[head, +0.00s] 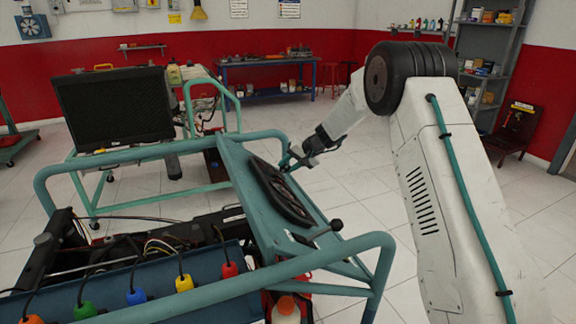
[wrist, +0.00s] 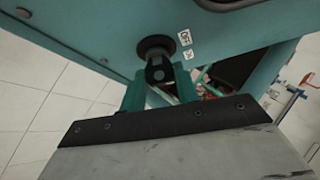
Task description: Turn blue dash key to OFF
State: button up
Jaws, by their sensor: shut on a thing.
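The dash key (wrist: 157,68) looks black in the wrist view and sits in a round black collar (wrist: 156,46) on the blue-green dash panel (wrist: 95,32). My gripper (wrist: 160,82) has its two green fingers on either side of the key and is shut on it. A small white label that seems to read OFF (wrist: 184,38) is right of the collar, with a second small label (wrist: 187,54) below it. In the head view my gripper (head: 289,158) reaches the far edge of the dash panel (head: 237,165); the key is too small to make out there.
A black steering wheel (head: 282,193) is mounted on the panel near my gripper. A black-knobbed lever (head: 335,225) and the green tube frame (head: 375,240) stand nearer. Tiled floor (head: 350,205) is clear right of the panel.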

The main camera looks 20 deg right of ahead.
jog(key=shift+d+f+n+y, duration=0.15)
jog(key=shift+n+y, duration=0.45)
jog(key=shift+n, duration=0.6)
jog(key=o, duration=1)
jog(key=v, duration=0.8)
